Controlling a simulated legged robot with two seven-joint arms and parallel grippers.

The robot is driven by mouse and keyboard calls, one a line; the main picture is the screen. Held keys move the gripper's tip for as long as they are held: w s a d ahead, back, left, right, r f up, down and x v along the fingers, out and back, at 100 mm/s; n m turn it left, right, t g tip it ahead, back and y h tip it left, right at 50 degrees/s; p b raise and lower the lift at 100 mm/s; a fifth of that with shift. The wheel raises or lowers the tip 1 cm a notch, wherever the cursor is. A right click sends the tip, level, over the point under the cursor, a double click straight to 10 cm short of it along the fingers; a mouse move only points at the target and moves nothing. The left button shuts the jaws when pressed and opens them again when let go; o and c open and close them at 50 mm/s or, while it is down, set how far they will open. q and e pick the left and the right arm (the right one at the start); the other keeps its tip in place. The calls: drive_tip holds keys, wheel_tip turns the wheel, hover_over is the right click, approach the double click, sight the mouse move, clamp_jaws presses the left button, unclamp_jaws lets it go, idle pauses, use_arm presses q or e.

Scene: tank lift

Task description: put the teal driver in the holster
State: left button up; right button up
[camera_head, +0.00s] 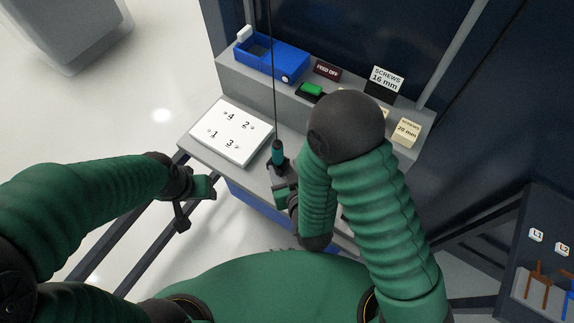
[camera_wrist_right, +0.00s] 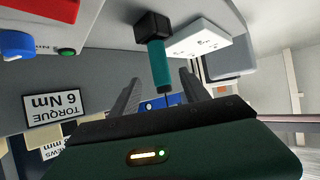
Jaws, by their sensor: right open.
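The teal driver (camera_head: 278,154) is upright at the end of a thin dark cable, over the grey bench right of the white numbered board. In the right wrist view the driver (camera_wrist_right: 159,66) has a black block (camera_wrist_right: 153,27) at its lower end. I cannot tell if this block is the holster or whether the driver sits in it. My right gripper (camera_head: 283,190) is open, just on the near side of the driver. In its wrist view the driver shows between the two spread fingers, with no contact visible. My left gripper (camera_head: 193,203) is open and empty, left of the bench.
The white numbered board (camera_head: 231,133) lies left of the driver. A blue bin (camera_head: 271,56), a green button (camera_head: 310,90) and screw labels stand on the rear ledge. A torque sign (camera_wrist_right: 55,107) shows in the wrist view. My right arm hides part of the bench.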

use_arm(q)
wheel_tip(320, 180, up, 5)
drive_tip(key=p, duration=0.3)
drive_tip(key=shift+w+f, duration=0.1)
use_arm(e)
drive_tip(key=shift+v, duration=1.25)
drive_tip(key=shift+w, duration=0.1)
